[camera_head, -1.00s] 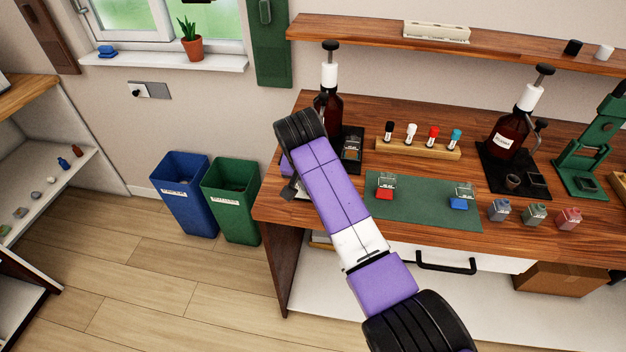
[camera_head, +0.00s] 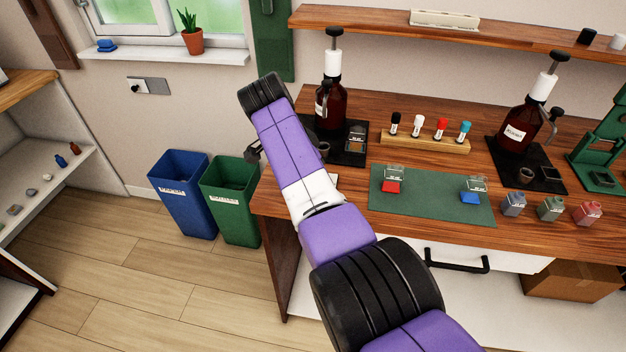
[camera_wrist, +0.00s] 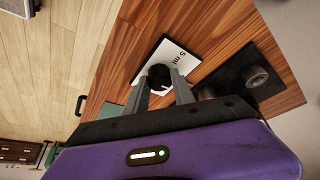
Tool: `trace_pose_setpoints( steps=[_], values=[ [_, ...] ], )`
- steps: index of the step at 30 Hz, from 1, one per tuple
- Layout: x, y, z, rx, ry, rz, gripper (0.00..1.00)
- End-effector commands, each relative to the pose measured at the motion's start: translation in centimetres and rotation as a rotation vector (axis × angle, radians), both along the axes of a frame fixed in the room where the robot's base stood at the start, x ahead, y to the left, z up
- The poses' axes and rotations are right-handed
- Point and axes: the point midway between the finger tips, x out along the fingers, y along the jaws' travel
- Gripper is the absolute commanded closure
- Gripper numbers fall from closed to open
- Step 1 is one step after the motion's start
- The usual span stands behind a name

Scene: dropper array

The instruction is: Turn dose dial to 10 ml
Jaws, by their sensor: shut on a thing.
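The dose dial (camera_wrist: 160,72) is a black round knob on a white plate (camera_wrist: 178,54) marked "5 ml", seen in the wrist view. My gripper (camera_wrist: 164,84) is shut on the dial, with one grey finger on each side of it. The fingers and the knob cover part of the plate. I see no 10 ml mark, and I cannot tell where the dial points. In the head view my purple arm hides the fingers and the dial. A brown pump bottle (camera_head: 329,105) stands behind the arm on a dark base (camera_head: 349,153).
A second brown pump bottle (camera_head: 520,127) stands to the right. A rack of capped vials (camera_head: 424,141) and a green mat (camera_head: 430,202) with small red and blue containers lie between. A blue bin (camera_head: 183,195) and a green bin (camera_head: 231,201) stand on the floor left of the bench.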

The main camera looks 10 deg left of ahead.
Motion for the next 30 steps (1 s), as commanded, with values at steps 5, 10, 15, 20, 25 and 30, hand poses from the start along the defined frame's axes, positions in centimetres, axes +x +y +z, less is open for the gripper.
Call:
trace_pose_setpoints(
  steps=[5,10,15,20,25,30],
  values=[
    [0.08,0.01,0.01,0.001,-0.002,-0.028,1.00],
    [0.10,0.00,0.09,0.001,-0.003,-0.036,1.00],
    [0.10,0.00,0.11,0.001,-0.002,-0.035,1.00],
    [0.10,0.00,0.11,0.001,-0.002,-0.034,0.54],
    [0.07,0.00,0.06,0.000,-0.002,-0.034,0.48],
    [0.03,0.04,0.11,0.001,-0.001,-0.033,0.48]
  ],
)
